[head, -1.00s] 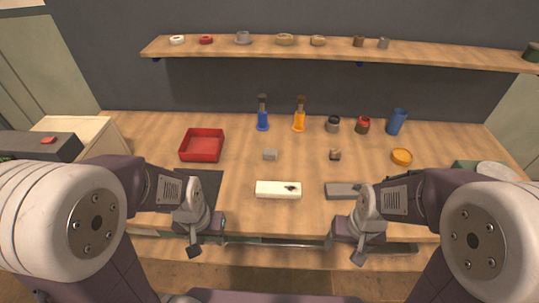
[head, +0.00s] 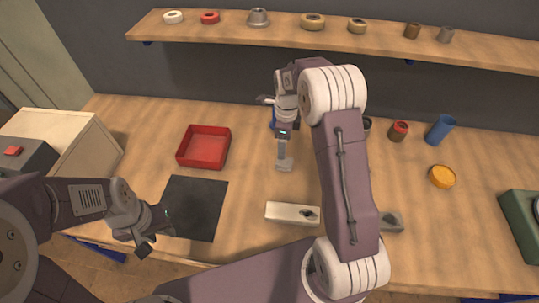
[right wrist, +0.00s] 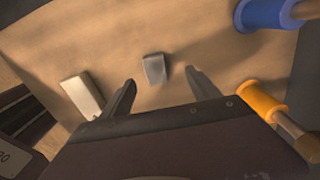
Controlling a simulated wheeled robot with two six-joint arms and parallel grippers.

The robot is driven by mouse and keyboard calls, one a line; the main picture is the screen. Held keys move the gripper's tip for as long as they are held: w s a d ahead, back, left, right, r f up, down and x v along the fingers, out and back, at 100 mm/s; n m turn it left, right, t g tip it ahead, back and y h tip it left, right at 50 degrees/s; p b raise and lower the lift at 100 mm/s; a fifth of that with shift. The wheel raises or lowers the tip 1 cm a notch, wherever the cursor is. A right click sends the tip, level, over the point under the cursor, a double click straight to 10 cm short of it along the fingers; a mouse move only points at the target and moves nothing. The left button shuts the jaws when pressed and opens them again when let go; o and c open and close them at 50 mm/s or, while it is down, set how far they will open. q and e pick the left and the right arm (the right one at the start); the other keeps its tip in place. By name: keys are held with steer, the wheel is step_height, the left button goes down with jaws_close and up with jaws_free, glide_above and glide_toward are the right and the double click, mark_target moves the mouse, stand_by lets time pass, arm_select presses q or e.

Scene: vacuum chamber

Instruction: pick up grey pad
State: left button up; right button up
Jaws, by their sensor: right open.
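The small grey pad (head: 284,166) lies on the wooden bench, right of the red tray. In the right wrist view the grey pad (right wrist: 155,69) shows ahead, between the lines of the two fingers. My right gripper (right wrist: 161,79) is open and empty; the fingers are apart, with the pad lying beyond their tips. In the head view my right gripper (head: 284,142) points down just above the pad, seen partly edge-on. My left gripper (head: 155,230) hangs at the front left near the black mat; its jaw opening is unclear.
A red tray (head: 204,147) and a black mat (head: 192,208) lie to the left. A white block (head: 292,213) lies in front of the pad. A blue-handled item (right wrist: 268,14) and an orange one (right wrist: 260,101) stand close to the right gripper. My right arm hides part of the bench.

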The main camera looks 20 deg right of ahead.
mark_target(285, 161)
steer(key=shift+s+d+f, duration=0.1)
steer(key=shift+s+f, duration=0.1)
steer(key=shift+s, duration=0.7)
steer(key=f, duration=0.1)
steer(key=w+f, duration=0.1)
steer(key=f, duration=0.1)
steer(key=shift+w+f, duration=0.15)
steer(key=shift+f, duration=0.1)
steer(key=f, duration=0.2)
steer(key=s+f, duration=0.1)
steer(key=f, duration=0.1)
steer(key=shift+f, duration=0.4)
steer(key=shift+w+f, duration=0.1)
steer(key=shift+f, duration=0.05)
steer(key=c, duration=1.4)
steer(key=shift+r, duration=0.55)
steer(key=r, duration=0.2)
steer(key=s+r, duration=0.1)
steer(key=r, duration=0.1)
steer(key=shift+d, duration=0.4)
steer(key=s+d+r, duration=0.2)
steer(key=s, duration=0.1)
steer(key=s+d+r, duration=0.4)
steer(key=s, duration=0.1)
steer(key=shift+s, duration=0.3)
